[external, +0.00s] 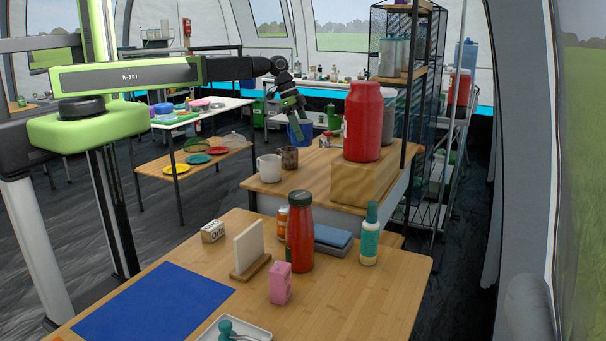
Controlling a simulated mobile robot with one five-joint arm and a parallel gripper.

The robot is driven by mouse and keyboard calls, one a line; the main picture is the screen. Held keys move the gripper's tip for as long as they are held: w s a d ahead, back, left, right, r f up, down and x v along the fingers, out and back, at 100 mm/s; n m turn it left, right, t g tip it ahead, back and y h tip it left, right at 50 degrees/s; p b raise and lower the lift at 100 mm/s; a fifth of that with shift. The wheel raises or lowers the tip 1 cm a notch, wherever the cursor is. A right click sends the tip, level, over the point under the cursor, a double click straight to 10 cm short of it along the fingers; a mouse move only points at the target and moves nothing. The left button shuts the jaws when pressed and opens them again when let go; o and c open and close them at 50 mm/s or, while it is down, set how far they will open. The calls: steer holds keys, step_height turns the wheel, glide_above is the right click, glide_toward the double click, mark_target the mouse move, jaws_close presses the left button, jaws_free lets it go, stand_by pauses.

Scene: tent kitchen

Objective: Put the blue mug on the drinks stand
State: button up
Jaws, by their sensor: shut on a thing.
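The blue mug (300,133) is near the middle of the external view, directly below my gripper (294,117). My gripper points down from the end of my arm and is shut on the mug; its fingertips are small and partly hidden. What looks like the drinks stand (318,178) is a wood-topped unit behind the front table. It bears a white mug (270,168), a dark brown mug (289,157) and a large red dispenser (362,122) on a wooden block (366,181). The blue mug shows at the stand's far edge; I cannot tell whether it touches the top.
The front table (360,300) holds a red bottle (300,240), a teal-and-white bottle (370,240), a pink carton (280,284) and a blue mat (155,303). A black rack (408,75) stands right of the dispenser. The stand's top is bare left of the block.

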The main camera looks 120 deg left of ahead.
steer(key=s+a+f+n+b, duration=0.1)
steer(key=s+a+f+b, duration=0.1)
steer(key=a, duration=0.5)
steer(key=s+a+f+n+b, duration=0.1)
steer(key=s+a+f+b, duration=0.2)
steer(key=a, duration=0.4)
steer(key=s+a+f+n+y+b, duration=0.1)
steer(key=s+a+f+b, duration=0.2)
steer(key=a, duration=0.4)
steer(key=shift+s+a+f, duration=0.1)
steer(key=shift+s+f, duration=0.1)
steer(key=shift+s, duration=0.25)
steer(key=shift+s+f, duration=0.2)
steer(key=shift+s, duration=0.25)
steer(key=shift+s+a+f, duration=0.1)
steer(key=shift+s+a, duration=0.15)
steer(key=shift+a, duration=0.1)
step_height(320, 180, down, 4)
steer(key=b, duration=0.4)
steer(key=shift+f+b, duration=0.15)
steer(key=shift+b, duration=0.15)
steer(key=shift+r, duration=0.25)
steer(key=shift+f, duration=0.25)
steer(key=o, duration=1.4)
steer(key=shift+r, duration=0.1)
